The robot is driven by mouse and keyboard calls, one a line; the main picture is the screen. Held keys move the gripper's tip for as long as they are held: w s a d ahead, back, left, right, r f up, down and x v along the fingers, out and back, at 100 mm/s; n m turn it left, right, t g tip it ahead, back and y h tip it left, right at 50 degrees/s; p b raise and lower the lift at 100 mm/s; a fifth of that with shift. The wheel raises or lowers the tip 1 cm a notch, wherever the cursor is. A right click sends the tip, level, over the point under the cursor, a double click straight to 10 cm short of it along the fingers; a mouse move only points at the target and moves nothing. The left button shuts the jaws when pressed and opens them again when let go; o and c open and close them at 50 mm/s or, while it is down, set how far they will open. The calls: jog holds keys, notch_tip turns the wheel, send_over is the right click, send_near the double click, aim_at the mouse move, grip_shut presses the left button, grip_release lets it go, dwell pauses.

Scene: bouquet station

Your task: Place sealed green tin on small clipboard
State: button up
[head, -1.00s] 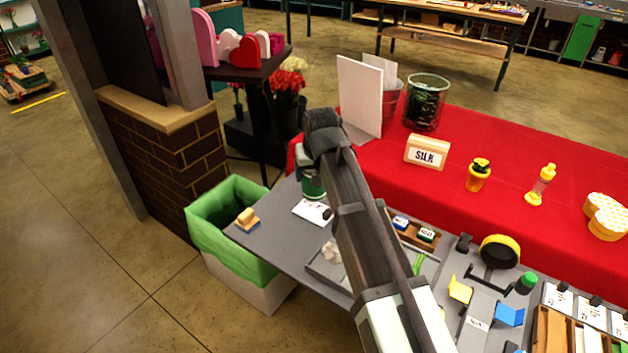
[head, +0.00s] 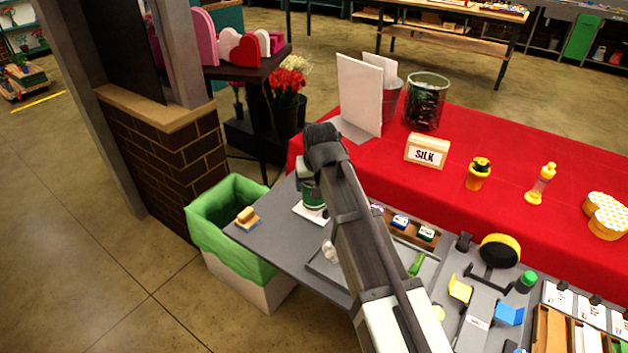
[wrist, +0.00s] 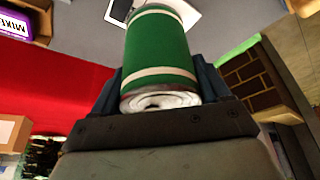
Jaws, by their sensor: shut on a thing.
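The green tin (wrist: 158,50) has pale bands and a silver end. My gripper (wrist: 160,88) is shut on it, one finger on each side. In the head view the green tin (head: 313,196) hangs at the end of my arm, upright or nearly so, over the small clipboard (head: 304,214). The clipboard is a white sheet on the grey table, mostly covered by the tin and my arm. Part of it also shows past the tin in the wrist view (wrist: 184,12). I cannot tell whether the tin touches it.
A tan and blue block (head: 247,218) lies at the table's left edge. A green-lined bin (head: 228,225) stands beside that edge. A grey tray (head: 326,272) is partly behind my arm. The red-covered table (head: 380,175) holds a SILK sign (head: 426,152) and white panels (head: 358,95).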

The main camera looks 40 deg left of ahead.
jog(key=o, duration=1.3)
jog(key=shift+r, duration=0.35)
jog(key=v, duration=1.2)
jog(key=shift+r, duration=0.25)
